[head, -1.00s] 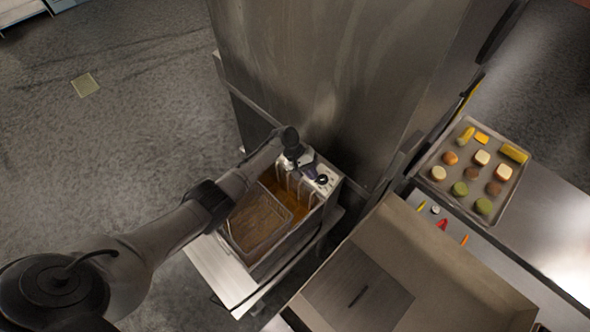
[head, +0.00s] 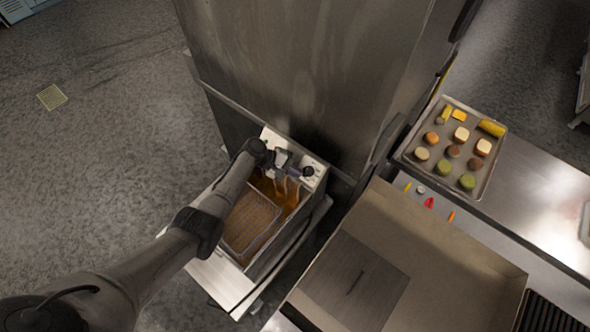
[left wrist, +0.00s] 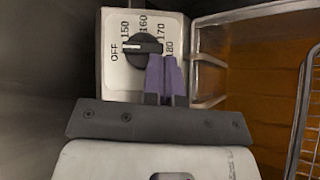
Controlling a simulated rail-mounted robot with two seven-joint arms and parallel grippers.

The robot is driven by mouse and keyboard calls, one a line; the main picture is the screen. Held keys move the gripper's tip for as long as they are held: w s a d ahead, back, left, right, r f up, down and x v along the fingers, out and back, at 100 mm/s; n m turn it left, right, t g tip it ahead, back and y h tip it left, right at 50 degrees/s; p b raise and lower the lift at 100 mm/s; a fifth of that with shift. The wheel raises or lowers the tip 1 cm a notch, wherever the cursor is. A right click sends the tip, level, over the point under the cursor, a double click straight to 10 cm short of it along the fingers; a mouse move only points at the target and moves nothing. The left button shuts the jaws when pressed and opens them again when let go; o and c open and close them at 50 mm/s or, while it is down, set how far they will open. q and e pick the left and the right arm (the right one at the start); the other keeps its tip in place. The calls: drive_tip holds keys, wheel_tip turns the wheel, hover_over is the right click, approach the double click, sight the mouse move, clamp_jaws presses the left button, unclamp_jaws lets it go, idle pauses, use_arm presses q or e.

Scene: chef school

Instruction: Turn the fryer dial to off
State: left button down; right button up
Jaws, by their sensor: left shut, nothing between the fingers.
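The fryer dial (left wrist: 143,50) is a round black knob on a white label plate in the left wrist view. The label reads OFF, 150, 160, 170 and 180. The knob's white mark lies on its left side, toward OFF. The dial (head: 308,171) also shows in the head view, on the fryer's pale back panel. My left gripper (head: 293,172) is shut and empty beside it. In the left wrist view its purple fingertips (left wrist: 164,66) overlap the dial's lower right edge; I cannot tell whether they touch. My right gripper is out of view.
The fryer basket (head: 250,222) sits in amber oil just in front of the panel. A tall steel cabinet (head: 300,70) stands close behind the fryer. A large open box (head: 440,240) and a tray (head: 405,153) of food pieces are to the right.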

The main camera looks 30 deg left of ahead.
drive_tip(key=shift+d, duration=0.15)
use_arm(q)
drive_tip(key=shift+d+r, duration=0.15)
drive_tip(key=shift+d, duration=0.05)
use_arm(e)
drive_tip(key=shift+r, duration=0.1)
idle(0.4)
